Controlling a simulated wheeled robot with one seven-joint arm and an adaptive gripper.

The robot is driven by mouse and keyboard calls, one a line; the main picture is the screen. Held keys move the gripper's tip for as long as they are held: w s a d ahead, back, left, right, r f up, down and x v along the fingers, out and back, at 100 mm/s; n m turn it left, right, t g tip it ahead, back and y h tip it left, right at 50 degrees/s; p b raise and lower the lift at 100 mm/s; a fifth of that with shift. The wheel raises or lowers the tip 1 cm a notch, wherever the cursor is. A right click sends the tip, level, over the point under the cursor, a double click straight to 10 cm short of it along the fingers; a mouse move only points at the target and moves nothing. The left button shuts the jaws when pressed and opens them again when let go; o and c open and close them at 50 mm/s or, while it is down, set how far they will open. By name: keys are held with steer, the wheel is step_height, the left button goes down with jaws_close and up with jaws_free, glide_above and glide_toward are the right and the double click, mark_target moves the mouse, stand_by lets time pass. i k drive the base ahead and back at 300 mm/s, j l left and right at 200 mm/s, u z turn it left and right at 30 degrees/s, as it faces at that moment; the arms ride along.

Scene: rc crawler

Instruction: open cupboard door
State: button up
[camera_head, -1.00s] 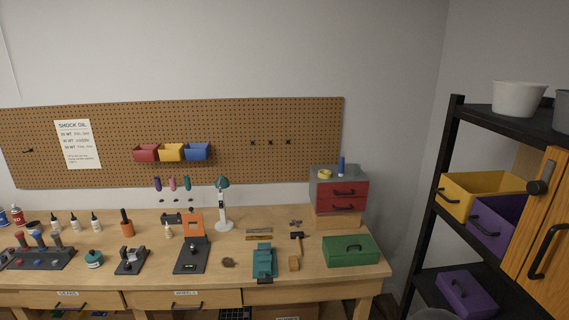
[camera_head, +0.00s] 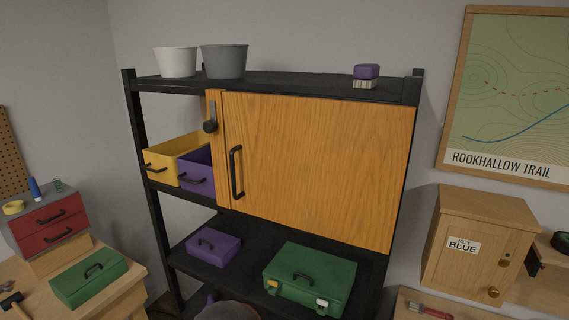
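The cupboard door (camera_head: 315,165) is a wide orange wood panel set in the black shelf unit. It looks shut. Its black bar handle (camera_head: 236,172) stands upright near its left edge. A dark latch (camera_head: 210,124) sits on the narrow wooden strip left of the door. My gripper is not clearly seen; a rounded grey shape at the bottom edge may be part of my own body.
The black shelf unit (camera_head: 260,79) bears white and grey buckets (camera_head: 223,61) on top. A yellow bin (camera_head: 176,158) and a purple bin (camera_head: 197,172) stand left of the door. A green case (camera_head: 309,280) and purple box (camera_head: 213,246) lie below. The workbench is at left.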

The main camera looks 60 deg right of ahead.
mark_target(333, 169)
steer(key=z, duration=1.65)
